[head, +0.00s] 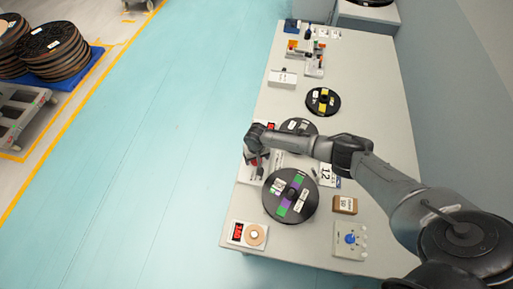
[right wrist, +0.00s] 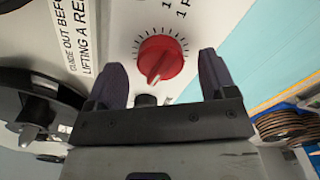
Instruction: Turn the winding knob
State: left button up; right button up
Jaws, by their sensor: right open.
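A red winding knob (right wrist: 159,57) with a pale pointer line sits on a white panel with tick marks around it, in the right wrist view. My right gripper (right wrist: 160,75) is open, with one dark finger to each side of the knob in the picture. Nothing is held between the fingers. Whether the fingertips touch the knob I cannot tell. In the head view my right gripper (head: 257,157) is at the left edge of the table, over the white panel, and the arm mostly hides the knob there. My left gripper is not in view.
On the table (head: 375,110) lie a black reel with purple and green labels (head: 290,196), a reel with yellow labels (head: 323,101) and a small box with a blue knob (head: 350,239). A red display unit (head: 248,234) stands at the near corner.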

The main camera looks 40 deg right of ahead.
notch_tip(320, 180, up, 12)
jog(key=p, duration=0.1)
dwell(0.4)
dwell(0.5)
